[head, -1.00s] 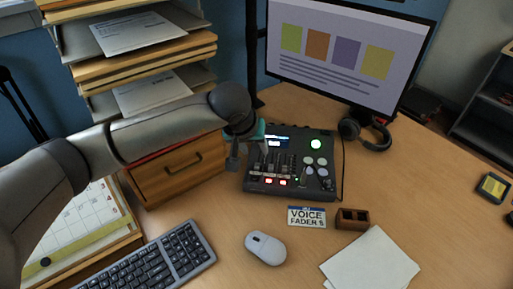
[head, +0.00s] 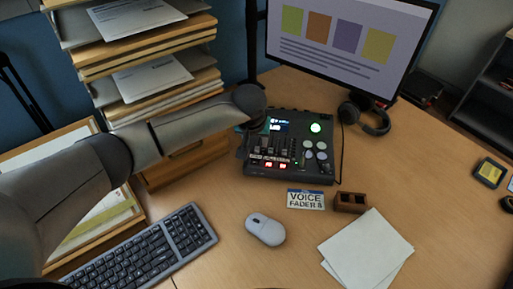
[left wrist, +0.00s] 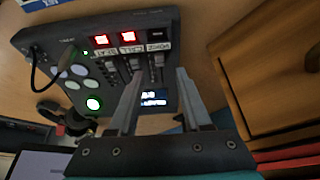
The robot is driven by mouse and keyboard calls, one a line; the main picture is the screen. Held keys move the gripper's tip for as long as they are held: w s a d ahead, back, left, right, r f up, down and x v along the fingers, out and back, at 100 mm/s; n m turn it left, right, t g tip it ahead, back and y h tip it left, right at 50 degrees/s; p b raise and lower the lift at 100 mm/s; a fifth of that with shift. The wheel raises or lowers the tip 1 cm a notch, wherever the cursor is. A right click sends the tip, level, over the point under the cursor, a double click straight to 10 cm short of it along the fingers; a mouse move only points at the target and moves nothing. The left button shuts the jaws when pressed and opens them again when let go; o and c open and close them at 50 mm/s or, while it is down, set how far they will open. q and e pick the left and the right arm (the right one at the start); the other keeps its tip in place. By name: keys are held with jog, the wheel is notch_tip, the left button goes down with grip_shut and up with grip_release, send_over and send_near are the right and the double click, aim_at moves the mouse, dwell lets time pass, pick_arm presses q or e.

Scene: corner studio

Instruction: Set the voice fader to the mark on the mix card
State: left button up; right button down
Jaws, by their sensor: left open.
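The mixer (head: 318,165) is a dark console with faders, round pads, a green-lit button and red lit displays. It also shows in the left wrist view (left wrist: 52,52). The mix card (head: 306,199), reading "VOICE FADER" and a small last character, lies in front of it. My left gripper (left wrist: 160,71) is open over the faders in the left wrist view. A fader cap (left wrist: 159,61) shows between its fingertips; contact cannot be told. In the head view my arm mostly hides the gripper at the mixer's left side. The right gripper is not in view.
A wooden drawer box (head: 185,165) stands close left of the mixer. A brown holder (head: 351,202), mouse (head: 265,229), keyboard (head: 150,250) and white papers (head: 367,250) lie in front. Headphones (head: 372,118) and a monitor (head: 345,45) are behind right. The desk on the right is mostly clear.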

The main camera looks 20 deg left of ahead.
aim_at(257, 148)
pick_arm(q)
jog(key=shift+b+x, duration=0.6)
jog(key=shift+x, duration=2)
grip_shut()
